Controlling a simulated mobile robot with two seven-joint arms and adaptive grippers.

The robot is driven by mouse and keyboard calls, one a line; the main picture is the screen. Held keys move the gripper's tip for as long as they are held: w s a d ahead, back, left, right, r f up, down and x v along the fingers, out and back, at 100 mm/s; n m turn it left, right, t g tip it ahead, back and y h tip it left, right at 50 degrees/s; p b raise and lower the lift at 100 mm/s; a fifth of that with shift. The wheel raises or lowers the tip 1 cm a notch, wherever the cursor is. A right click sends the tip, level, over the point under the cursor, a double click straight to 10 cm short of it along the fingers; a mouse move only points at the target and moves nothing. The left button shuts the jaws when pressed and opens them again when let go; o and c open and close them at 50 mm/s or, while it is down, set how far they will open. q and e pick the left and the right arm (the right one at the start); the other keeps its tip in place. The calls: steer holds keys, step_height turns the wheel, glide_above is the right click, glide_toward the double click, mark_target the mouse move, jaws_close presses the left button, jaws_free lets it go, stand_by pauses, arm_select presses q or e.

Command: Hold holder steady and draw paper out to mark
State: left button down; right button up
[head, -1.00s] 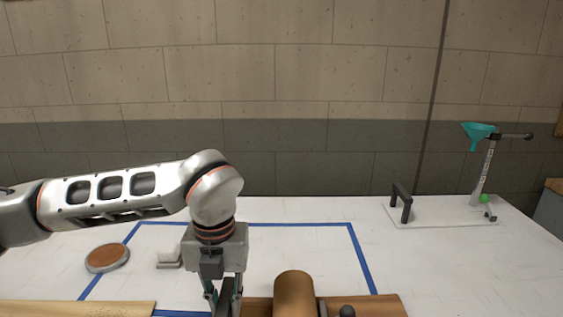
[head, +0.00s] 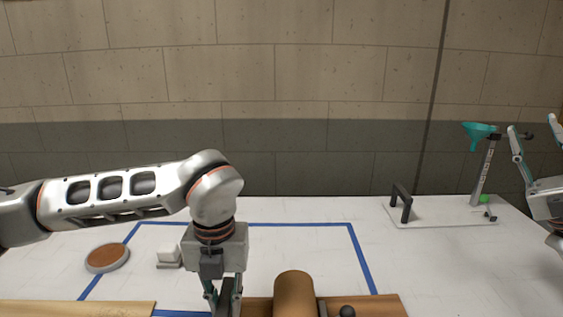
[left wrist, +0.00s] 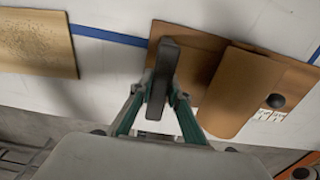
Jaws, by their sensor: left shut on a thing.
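The paper holder has a brown wooden base (head: 375,303), cut off by the lower edge of the head view. A brown paper roll (head: 294,294) lies on it, with a dark knob (head: 347,311) at its right. In the left wrist view the roll (left wrist: 240,90) shows beside a dark upright bar (left wrist: 164,65). My left gripper (head: 224,295) points down at the base's left end and is shut on this bar. My right gripper (head: 534,127) is at the right edge, raised, fingers spread and empty, far from the holder.
Blue tape (head: 361,260) outlines an area on the white table. A round brown-topped disc (head: 107,257) and a small white block (head: 169,254) stand at left. A wooden board (head: 75,308) lies front left. A teal funnel (head: 478,133) on a stand and a black handle (head: 401,203) stand back right.

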steer(key=s+a+n+g+h, duration=0.1)
steer(key=s+a+n+g, duration=0.1)
steer(key=a+n+g, duration=1.15)
steer(key=n+g+h, duration=0.2)
steer(key=g+h, duration=0.4)
steer(key=h, duration=0.2)
glide_above(348, 307)
step_height(348, 307, down, 5)
steer(key=s+a+f+n+t+h, duration=0.2)
steer(key=s+a+f+n+h, duration=0.15)
steer(key=a+f+h, duration=0.55)
steer(key=w+d+f+t+h, duration=0.1)
steer(key=d+f+h, duration=0.1)
steer(key=w+d+f+t+h, duration=0.1)
steer(key=d+f+t+h, duration=0.1)
steer(key=d+f+h, duration=0.1)
steer(key=d+f+t+h, duration=0.1)
steer(key=d+f+h, duration=0.1)
steer(key=d+f, duration=0.1)
steer(key=shift+w+d+f+n+t+h, duration=0.1)
steer(key=shift+w+f+n+t+h, duration=0.2)
steer(key=shift+w+t+h, duration=0.1)
steer(key=shift+w+d, duration=0.2)
steer(key=shift+d, duration=0.1)
steer(key=shift+w+d+f+h, duration=0.1)
steer(key=shift+d+f+h, duration=0.15)
steer(key=shift+f, duration=0.2)
steer(key=shift+a+f, duration=0.1)
steer(key=shift+f, duration=4.6)
